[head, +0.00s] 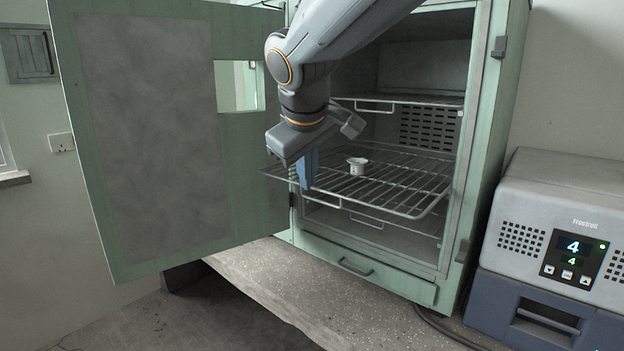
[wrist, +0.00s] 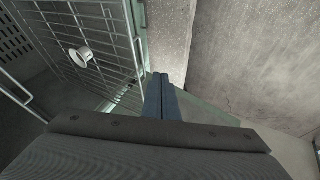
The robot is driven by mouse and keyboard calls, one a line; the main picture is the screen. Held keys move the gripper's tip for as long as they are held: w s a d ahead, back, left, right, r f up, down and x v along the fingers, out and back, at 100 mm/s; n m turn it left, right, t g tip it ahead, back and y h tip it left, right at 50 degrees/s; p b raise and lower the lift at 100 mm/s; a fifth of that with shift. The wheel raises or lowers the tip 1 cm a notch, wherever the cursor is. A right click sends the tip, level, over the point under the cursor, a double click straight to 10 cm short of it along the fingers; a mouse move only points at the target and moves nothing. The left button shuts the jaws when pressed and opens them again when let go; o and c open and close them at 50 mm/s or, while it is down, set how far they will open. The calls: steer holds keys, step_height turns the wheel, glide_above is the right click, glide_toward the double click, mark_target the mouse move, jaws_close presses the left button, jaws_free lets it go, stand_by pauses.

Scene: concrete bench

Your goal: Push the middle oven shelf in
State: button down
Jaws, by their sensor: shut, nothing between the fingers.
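The middle oven shelf (head: 390,183) is a wire rack that sticks out of the open green oven (head: 485,150) past its front opening. A small white cup (head: 357,165) stands upright on it. My gripper (head: 307,186) is shut and empty, with blue fingers pointing down at the rack's front left part. I cannot tell whether the fingers touch the rack. In the wrist view the shut fingers (wrist: 161,95) show beside the rack's edge, and the rack (wrist: 118,30) with the cup (wrist: 80,56) lies to their left.
The oven door (head: 145,130) stands wide open on the left. An upper rack (head: 400,99) sits inside the oven, and another rack lies below the middle one. A grey and blue device with a display (head: 560,225) stands at right. The bench (head: 290,290) is clear in front.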

steer(key=w+d+f+p, duration=0.2)
steer(key=w+f, duration=0.5)
steer(key=shift+w+d+p, duration=0.15)
steer(key=shift+d+p, duration=0.05)
steer(key=shift+p, duration=0.15)
steer(key=shift+w+f, duration=0.1)
